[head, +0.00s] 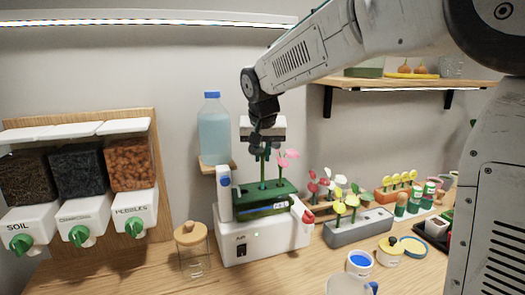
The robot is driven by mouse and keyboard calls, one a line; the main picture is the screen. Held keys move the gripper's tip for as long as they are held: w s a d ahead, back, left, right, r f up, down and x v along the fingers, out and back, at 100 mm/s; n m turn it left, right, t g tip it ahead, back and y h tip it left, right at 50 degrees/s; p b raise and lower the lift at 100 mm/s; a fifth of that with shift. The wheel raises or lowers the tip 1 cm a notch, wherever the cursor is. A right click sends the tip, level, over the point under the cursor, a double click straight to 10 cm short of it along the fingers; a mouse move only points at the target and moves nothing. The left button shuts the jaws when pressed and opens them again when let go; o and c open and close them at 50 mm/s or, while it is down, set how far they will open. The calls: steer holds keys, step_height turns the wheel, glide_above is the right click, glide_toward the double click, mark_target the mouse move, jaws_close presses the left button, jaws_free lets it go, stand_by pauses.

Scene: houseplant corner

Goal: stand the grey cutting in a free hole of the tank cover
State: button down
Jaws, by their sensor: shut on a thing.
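The tank (264,241) is a white box with a dark green cover (275,194) on top, standing on the wooden bench. A pink-flowered cutting (287,160) stands up at the cover's right part. My gripper (262,148) points down above the cover and is shut on a cutting (263,173), whose green upright stem shows below the jaws. Its head is hidden by the gripper, so its grey colour does not show. The stem's lower end lies over the cover in the picture; I cannot tell whether it is in a hole. The cover's holes are too small to make out.
A blue water bottle (213,130) stands on a small shelf left of the tank. A grey planter (357,230) with yellow and pale flowers is to the right. A wood-lidded jar (192,250) stands at left. Soil dispensers (83,172) line the left wall. Several pots crowd the right.

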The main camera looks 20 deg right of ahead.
mark_target(263, 162)
steer(key=shift+f, duration=1.55)
steer(key=c, duration=0.9)
jaws_free()
steer(key=shift+c, duration=0.2)
steer(key=shift+r, duration=3.5)
steer(key=s+d+f+n+g, duration=0.1)
steer(key=s+f, duration=0.2)
steer(key=s, duration=0.9)
steer(key=s+d+f+n+g+y, duration=0.1)
steer(key=s+f, duration=0.3)
steer(key=s, duration=0.8)
steer(key=s+d+f+n, duration=0.1)
steer(key=s+f, duration=0.3)
steer(key=s, duration=0.8)
steer(key=shift+s+n+g, duration=0.3)
steer(key=shift+s+g, duration=0.05)
steer(key=shift+g, duration=0.05)
